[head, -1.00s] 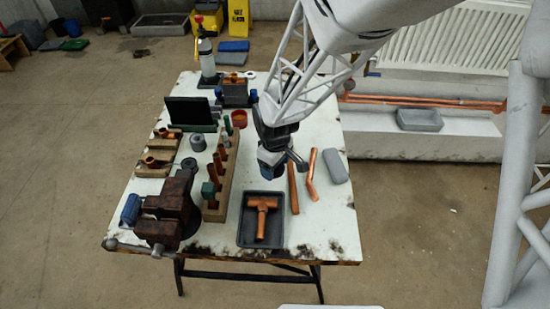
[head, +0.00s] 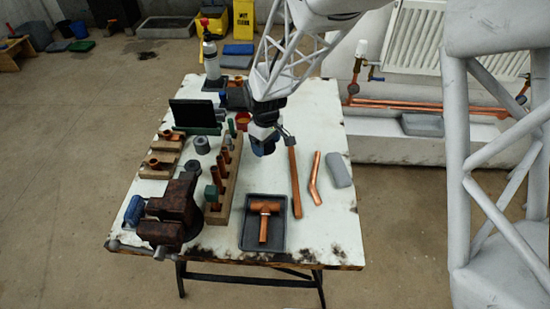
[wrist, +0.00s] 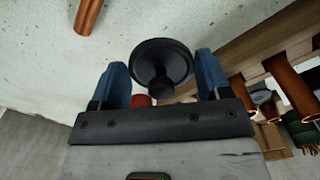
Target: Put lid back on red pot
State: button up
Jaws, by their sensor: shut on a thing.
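My gripper (head: 264,147) hangs above the middle of the white table, to the right of the wooden pipe rack. In the wrist view its blue fingers (wrist: 162,84) are shut on a black round lid (wrist: 161,58) with a small knob. The lid is hard to pick out in the head view. The small red pot (head: 242,119) stands open on the table, farther back and a little left of my gripper. In the wrist view a bit of the red pot (wrist: 141,100) shows beside the lid, mostly hidden.
The wooden rack (head: 222,200) with upright copper pipes stands close on the left. A dark tray (head: 279,242) with a copper tee is in front. Copper pipes (head: 315,178) and a grey block (head: 337,170) lie right. A spray bottle (head: 211,62) stands at the back.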

jog(key=w+a+r, duration=0.2)
jog(key=w+a, duration=0.2)
jog(key=w, duration=0.4)
jog(key=w+a+r, duration=0.2)
jog(key=w+a, duration=0.3)
jog(key=w, duration=0.3)
jog(key=shift+w+a+r, duration=0.2)
jog(key=shift+r, duration=0.1)
jog(key=shift+f, duration=0.2)
jog(key=shift+f, duration=2.95)
jog(key=shift+f, duration=0.2)
jog(key=o, duration=1)
jog(key=shift+r, duration=0.1)
